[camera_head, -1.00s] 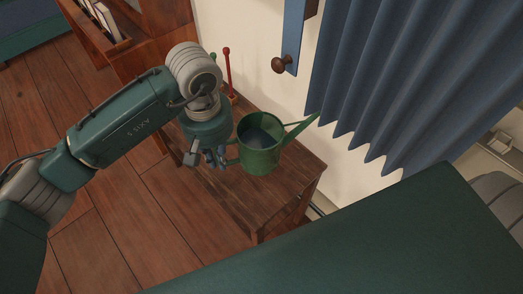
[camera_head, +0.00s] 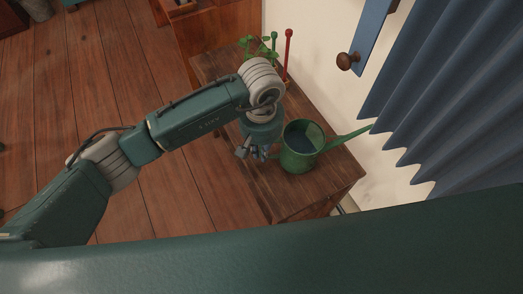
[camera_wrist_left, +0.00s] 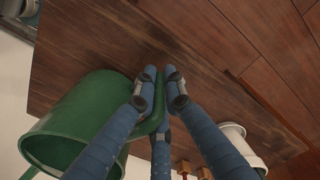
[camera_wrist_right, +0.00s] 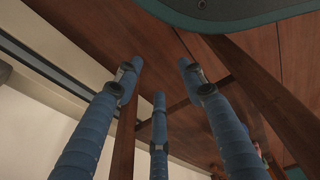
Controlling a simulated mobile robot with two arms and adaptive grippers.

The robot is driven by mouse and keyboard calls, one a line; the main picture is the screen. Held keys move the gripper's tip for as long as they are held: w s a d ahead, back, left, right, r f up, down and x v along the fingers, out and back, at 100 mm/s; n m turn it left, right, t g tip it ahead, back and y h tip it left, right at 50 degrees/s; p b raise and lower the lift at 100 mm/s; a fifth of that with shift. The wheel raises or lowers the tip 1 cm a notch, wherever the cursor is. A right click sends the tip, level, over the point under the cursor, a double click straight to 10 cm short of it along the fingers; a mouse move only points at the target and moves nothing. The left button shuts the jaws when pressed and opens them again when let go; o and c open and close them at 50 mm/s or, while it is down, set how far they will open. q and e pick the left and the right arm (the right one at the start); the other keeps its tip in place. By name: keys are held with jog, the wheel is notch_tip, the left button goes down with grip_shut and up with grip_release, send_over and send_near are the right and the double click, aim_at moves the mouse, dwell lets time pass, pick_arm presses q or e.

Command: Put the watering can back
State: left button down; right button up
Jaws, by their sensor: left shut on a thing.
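The green watering can (camera_head: 298,162) is upright at the wooden side table (camera_head: 335,178), its spout pointing right toward the curtain. I cannot tell whether its base touches the top. My left gripper (camera_head: 259,153) is at its left side. In the left wrist view the fingers (camera_wrist_left: 162,74) are shut on the can's handle (camera_wrist_left: 152,122), with the can's body (camera_wrist_left: 85,112) at left. My right gripper (camera_wrist_right: 159,72) has its fingers spread and empty in the right wrist view. It is not seen in the head view.
A leafy plant (camera_head: 258,47) and a red-handled tool (camera_head: 288,55) stand at the table's far end. A white pot (camera_wrist_left: 238,140) shows in the left wrist view. Open floor (camera_head: 105,60) lies left.

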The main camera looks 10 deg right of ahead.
pick_arm(q)
jog(key=shift+d+f, duration=0.1)
jog(key=c, duration=1.8)
grip_release()
jog(key=shift+f, duration=0.1)
jog(key=shift+c, duration=0.2)
pick_arm(e)
jog(key=shift+w+r, duration=0.1)
jog(key=shift+r, duration=0.05)
pick_arm(q)
notch_tip(320, 180, up, 11)
jog(key=shift+f, duration=0.2)
jog(key=shift+s+r, duration=0.1)
jog(key=shift+r, duration=0.65)
pick_arm(e)
jog(key=shift+s+d+f, duration=0.1)
jog(key=shift+s+f, duration=0.25)
jog(key=shift+f, duration=0.3)
